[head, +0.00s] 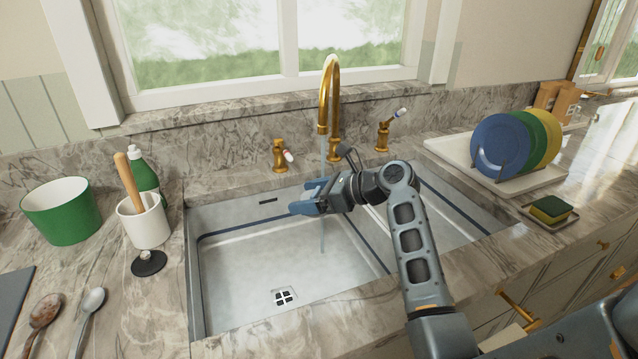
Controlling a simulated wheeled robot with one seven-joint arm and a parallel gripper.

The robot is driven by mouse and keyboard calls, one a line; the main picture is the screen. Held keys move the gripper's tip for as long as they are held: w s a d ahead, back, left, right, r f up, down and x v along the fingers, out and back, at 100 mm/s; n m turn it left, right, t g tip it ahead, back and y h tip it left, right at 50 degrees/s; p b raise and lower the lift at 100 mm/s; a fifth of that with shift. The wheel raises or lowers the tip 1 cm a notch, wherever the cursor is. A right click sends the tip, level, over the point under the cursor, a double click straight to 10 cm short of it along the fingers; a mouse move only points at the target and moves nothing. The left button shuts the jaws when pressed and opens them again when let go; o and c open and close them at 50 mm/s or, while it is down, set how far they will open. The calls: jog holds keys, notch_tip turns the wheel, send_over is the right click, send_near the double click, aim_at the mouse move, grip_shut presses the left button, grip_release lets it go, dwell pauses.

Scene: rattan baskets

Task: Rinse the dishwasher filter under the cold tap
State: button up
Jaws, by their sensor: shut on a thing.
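The gold tap (332,100) stands behind the double sink (230,215). A thin stream of water (323,150) falls from its spout to my gripper and on into the left basin. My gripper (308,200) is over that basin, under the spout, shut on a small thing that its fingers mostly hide. I cannot make out its shape, and no dishwasher filter shows plainly elsewhere. The right tap handle (384,136) has a white lever with a blue mark, pointing up to the right. The left handle (280,155) has a white lever with a reddish mark.
A green pot (62,210), a white crock (143,222), a green bottle (143,170) and spoons (90,305) are left of the sink. A plate rack (515,160) and a sponge (551,208) are at right. The left basin's floor, with its drain (285,296), is clear.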

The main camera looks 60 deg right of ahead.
dwell(0.3)
jog(key=s+a+r, duration=0.1)
jog(key=a+r, duration=0.3)
jog(key=shift+s+a, duration=0.25)
jog(key=shift+a, duration=0.15)
dwell(0.9)
